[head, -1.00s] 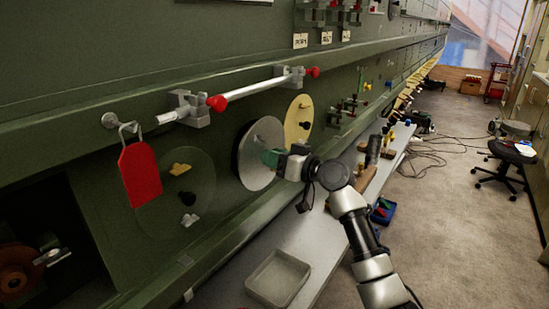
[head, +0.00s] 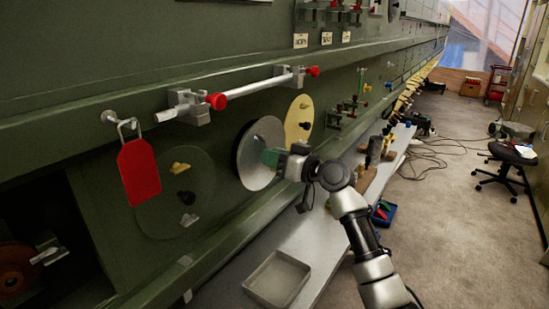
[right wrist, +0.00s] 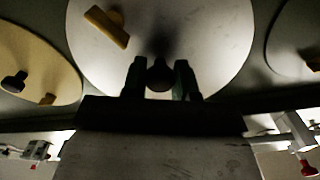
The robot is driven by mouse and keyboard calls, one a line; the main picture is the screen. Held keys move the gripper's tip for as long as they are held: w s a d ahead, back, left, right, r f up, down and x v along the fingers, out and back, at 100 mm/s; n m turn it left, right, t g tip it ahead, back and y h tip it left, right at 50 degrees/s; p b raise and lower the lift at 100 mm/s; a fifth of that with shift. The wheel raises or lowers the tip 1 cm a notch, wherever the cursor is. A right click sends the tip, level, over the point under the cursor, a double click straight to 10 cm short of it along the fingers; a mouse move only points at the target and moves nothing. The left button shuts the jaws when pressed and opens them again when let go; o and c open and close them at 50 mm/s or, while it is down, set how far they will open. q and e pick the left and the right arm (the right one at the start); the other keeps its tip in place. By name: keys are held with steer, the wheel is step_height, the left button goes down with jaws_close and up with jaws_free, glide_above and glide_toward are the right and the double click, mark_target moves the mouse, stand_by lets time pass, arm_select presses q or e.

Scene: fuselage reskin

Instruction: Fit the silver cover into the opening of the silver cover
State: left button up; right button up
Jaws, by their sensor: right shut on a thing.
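The silver cover (head: 264,135) is a round metal disc standing upright at the green wall, between a green round cover and a cream one. My right gripper (head: 275,158) is at its front face, shut on a dark knob of the disc. In the right wrist view the disc (right wrist: 215,45) fills the top middle, and my right gripper (right wrist: 160,78) has its two fingers around the dark knob (right wrist: 159,75). A tan handle (right wrist: 108,27) also sits on the disc. The opening is hidden behind the disc; I cannot tell how well it is seated. My left gripper is not in view.
A cream cover (head: 298,120) is just right of the disc. A green cover (head: 165,205) and a hanging red tag (head: 139,172) are to the left. A rail with red knobs (head: 250,86) runs above. A grey tray (head: 277,281) lies on the bench below.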

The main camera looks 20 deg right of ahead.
steer(key=shift+b+x, duration=1)
steer(key=shift+x, duration=0.65)
stand_by(0.7)
steer(key=o, duration=1)
steer(key=shift+w+a, duration=0.1)
steer(key=shift+f, duration=0.1)
steer(key=shift+s+d, duration=0.2)
steer(key=shift+v, duration=2.35)
